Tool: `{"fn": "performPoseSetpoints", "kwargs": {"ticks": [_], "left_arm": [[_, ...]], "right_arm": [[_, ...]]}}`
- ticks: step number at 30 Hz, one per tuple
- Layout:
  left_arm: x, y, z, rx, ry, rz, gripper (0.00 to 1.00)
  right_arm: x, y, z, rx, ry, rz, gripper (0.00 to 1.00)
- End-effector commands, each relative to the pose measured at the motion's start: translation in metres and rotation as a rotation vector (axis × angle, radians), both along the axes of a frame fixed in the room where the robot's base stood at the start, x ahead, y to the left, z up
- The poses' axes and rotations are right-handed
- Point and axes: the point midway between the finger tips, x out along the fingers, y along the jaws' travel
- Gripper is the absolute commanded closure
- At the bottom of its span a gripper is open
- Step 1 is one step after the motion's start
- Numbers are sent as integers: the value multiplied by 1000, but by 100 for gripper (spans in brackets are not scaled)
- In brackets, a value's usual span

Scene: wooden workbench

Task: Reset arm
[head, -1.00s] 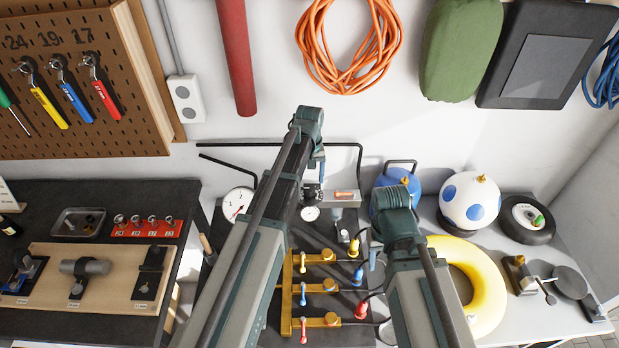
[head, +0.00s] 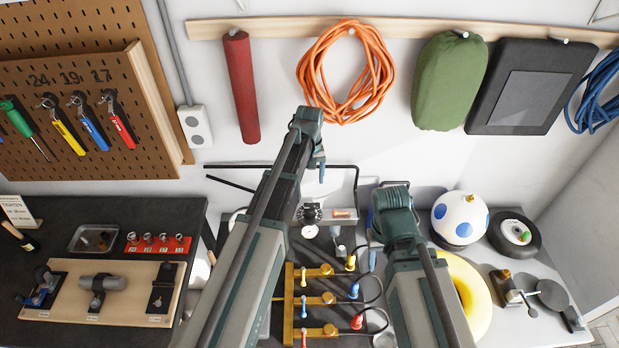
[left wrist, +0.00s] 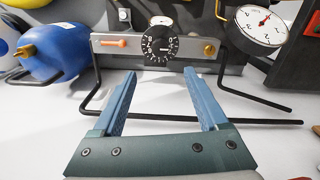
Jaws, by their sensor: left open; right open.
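My left gripper (head: 322,172) hangs at the end of the left arm, in front of the panel with the black dial (head: 309,213). In the left wrist view its two blue fingers (left wrist: 160,75) are spread apart with nothing between them. The black dial (left wrist: 159,45) and a pressure gauge (left wrist: 262,25) lie beyond the fingertips. My right gripper (head: 372,260) is mostly hidden under its own arm; only a bit of blue finger shows beside the hose plugs. I see nothing held in it.
A brass manifold (head: 290,300) with coloured plugs (head: 355,291) lies between the arms. A yellow ring (head: 470,290), a blue-spotted white ball (head: 459,218) and a black wheel (head: 514,235) are at right. A bent black bar (head: 290,167) runs behind the panel. A wooden fixture board (head: 130,300) is at left.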

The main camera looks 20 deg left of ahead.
Motion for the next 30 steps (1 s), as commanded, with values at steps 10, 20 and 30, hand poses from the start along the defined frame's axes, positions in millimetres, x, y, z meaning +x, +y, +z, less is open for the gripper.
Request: {"fn": "performPoseSetpoints", "kwargs": {"ticks": [10,20,30], "left_arm": [[-4,-4,-6,2,1,-12,24],[-98,-71,-101,37,24,-307,24],[-203,-118,-188,80,54,-658,24]], "right_arm": [[0,0,-6,0,0,0,50],[0,0,-101,-1,-2,9,50],[1,0,-189,-2,-3,20,50]]}}
